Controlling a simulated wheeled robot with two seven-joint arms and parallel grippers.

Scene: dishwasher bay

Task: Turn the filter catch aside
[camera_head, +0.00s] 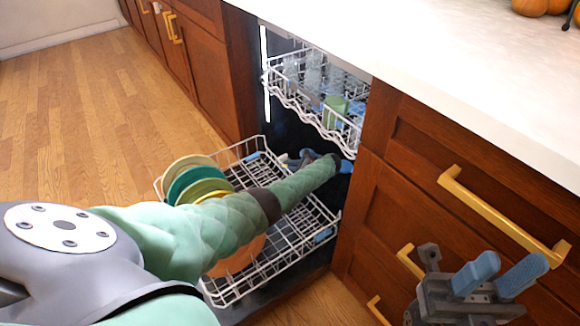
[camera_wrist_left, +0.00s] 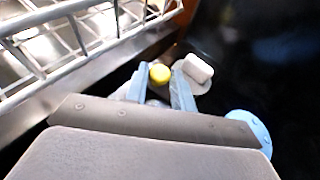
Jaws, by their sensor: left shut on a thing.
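In the left wrist view, a small yellow round-topped piece (camera_wrist_left: 160,73), which looks to be the filter catch, sits between the two blue fingers. My left gripper (camera_wrist_left: 160,88) is shut on it, inside the dark dishwasher tub. What lies under the yellow piece is hidden by the fingers. In the head view my left arm reaches over the lower rack into the dishwasher, and its gripper (camera_head: 308,158) is mostly hidden there. My right gripper (camera_head: 497,277) is open and empty, in front of the wooden drawers at the lower right.
A white block (camera_wrist_left: 198,68) on a pale round base is just right of the fingers. A light-blue disc (camera_wrist_left: 250,130) lies nearer. The lower rack (camera_head: 328,222) is pulled out with several plates (camera_head: 190,180). The upper rack (camera_head: 290,98) holds glasses and a green cup (camera_head: 335,111).

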